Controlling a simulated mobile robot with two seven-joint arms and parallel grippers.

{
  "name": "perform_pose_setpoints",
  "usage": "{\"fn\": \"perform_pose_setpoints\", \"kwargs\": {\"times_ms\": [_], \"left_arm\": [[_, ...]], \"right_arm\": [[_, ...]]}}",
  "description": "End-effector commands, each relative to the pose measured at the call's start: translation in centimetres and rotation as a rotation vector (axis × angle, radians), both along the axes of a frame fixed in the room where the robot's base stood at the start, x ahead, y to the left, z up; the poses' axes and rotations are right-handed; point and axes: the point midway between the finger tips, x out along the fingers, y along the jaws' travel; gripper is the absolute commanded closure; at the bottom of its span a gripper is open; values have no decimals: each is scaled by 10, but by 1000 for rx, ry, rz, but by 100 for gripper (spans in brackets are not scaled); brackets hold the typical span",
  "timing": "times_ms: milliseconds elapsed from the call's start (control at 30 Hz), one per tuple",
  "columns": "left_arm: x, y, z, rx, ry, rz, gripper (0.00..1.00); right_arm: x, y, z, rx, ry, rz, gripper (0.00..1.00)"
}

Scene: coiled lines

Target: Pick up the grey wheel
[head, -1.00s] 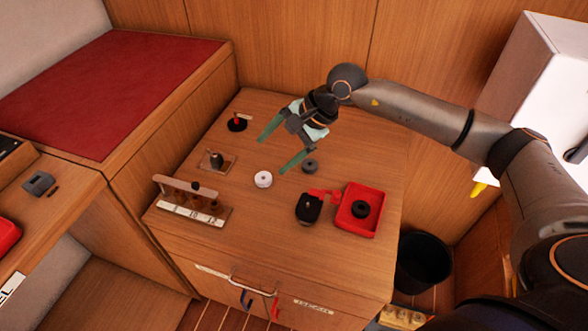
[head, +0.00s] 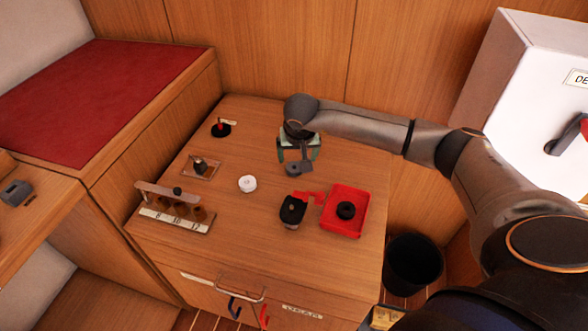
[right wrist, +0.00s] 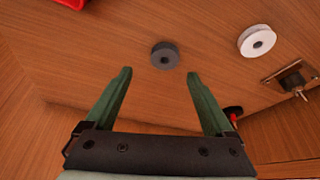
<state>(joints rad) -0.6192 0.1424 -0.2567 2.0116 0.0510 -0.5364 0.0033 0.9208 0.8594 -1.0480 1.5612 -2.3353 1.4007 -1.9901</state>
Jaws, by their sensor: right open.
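The grey wheel (right wrist: 165,55) lies flat on the wooden cabinet top in the right wrist view, its centre hole showing. It sits just beyond the fingertips of my right gripper (right wrist: 159,73), roughly midway between them, with no finger visibly touching it. My right gripper also shows in the head view (head: 298,158), open and empty, pointing down over the cabinet top. There, the wheel is hard to tell from the dark gripper parts around it. My left gripper is not in view.
A white wheel (head: 248,183) lies to the left. A red tray (head: 332,229) with a black wheel (head: 346,210) and a black object (head: 292,212) stand nearer the front. A wooden rack (head: 170,216), a small post plate (head: 202,167) and a black-and-red piece (head: 221,129) are further left.

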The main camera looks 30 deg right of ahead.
Motion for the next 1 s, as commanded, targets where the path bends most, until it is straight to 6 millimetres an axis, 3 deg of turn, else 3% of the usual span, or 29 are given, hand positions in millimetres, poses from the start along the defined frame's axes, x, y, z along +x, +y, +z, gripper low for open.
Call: {"fn": "perform_pose_setpoints", "kwargs": {"times_ms": [300, 633, 1000], "left_arm": [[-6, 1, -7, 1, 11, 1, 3], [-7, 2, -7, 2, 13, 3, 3], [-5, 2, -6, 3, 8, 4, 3]], "right_arm": [[13, 1, -43, 1, 3, -2, 12], [16, -1, -49, 2, 0, -1, 12], [16, -1, -48, 2, 0, -1, 52]]}}
